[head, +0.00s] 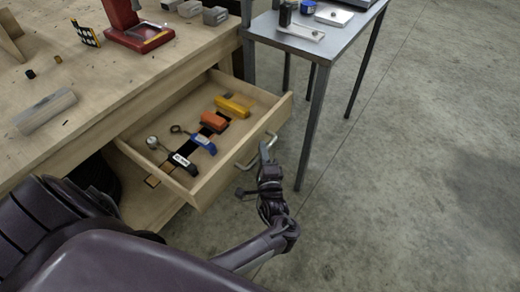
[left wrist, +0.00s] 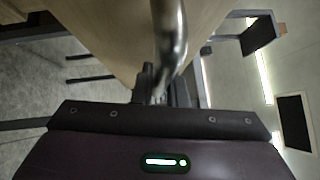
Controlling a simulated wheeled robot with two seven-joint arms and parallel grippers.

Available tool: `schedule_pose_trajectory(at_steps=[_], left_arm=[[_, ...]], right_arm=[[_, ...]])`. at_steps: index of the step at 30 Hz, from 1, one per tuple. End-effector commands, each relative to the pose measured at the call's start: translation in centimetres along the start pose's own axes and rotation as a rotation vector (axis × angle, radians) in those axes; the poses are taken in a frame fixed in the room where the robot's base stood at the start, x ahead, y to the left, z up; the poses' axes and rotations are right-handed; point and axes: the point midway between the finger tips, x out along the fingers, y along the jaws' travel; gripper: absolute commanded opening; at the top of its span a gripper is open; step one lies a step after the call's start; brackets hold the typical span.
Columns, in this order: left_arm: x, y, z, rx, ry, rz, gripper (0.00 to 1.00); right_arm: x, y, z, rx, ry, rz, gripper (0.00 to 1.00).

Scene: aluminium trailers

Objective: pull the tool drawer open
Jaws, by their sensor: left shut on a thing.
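The wooden tool drawer (head: 199,186) stands out of the workbench, open, in the head view. Inside lie an orange tool (head: 214,122), a yellow tool (head: 232,106), a blue-handled tool (head: 203,141) and a black-handled tool (head: 181,161). The metal bar handle (head: 262,150) is on the drawer's front. My left gripper (head: 265,158) is at the handle and shut on it. In the left wrist view the handle (left wrist: 170,45) runs down to the gripper, whose fingers are largely hidden. My right gripper is not in view.
The workbench top (head: 100,85) carries a red tool stand (head: 137,35), grey blocks and a pale metal bar (head: 46,111). A grey metal side table (head: 325,45) stands close behind the drawer, its leg near the handle. The concrete floor at right is clear.

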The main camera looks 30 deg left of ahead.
Motion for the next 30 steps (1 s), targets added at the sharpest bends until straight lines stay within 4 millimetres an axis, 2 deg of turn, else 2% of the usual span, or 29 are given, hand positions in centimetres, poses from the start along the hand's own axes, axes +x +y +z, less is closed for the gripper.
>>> schedule_pose_trajectory(at_steps=[8, 9, 14, 23, 26, 30], left_arm=[[0.0, 0.1, 0.0, 0.0, -0.002, 0.001, 0.0], [0.0, 0.1, 0.1, 0.0, -0.002, 0.001, 0.14], [0.0, 0.0, 0.1, 0.0, -0.002, 0.001, 0.34], [-0.2, 0.0, 0.0, 0.0, -0.001, 0.001, 0.34], [-1.1, 0.1, 0.0, 0.0, 0.001, 0.003, 0.34], [-3.5, 0.2, 0.0, 0.0, 0.0, 0.004, 0.34]], right_arm=[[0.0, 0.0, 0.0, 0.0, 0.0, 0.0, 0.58], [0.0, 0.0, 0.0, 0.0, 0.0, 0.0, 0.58], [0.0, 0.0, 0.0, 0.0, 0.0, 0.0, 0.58], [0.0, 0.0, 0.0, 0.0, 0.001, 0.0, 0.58], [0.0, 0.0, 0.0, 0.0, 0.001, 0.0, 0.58], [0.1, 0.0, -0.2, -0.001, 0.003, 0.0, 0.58]])
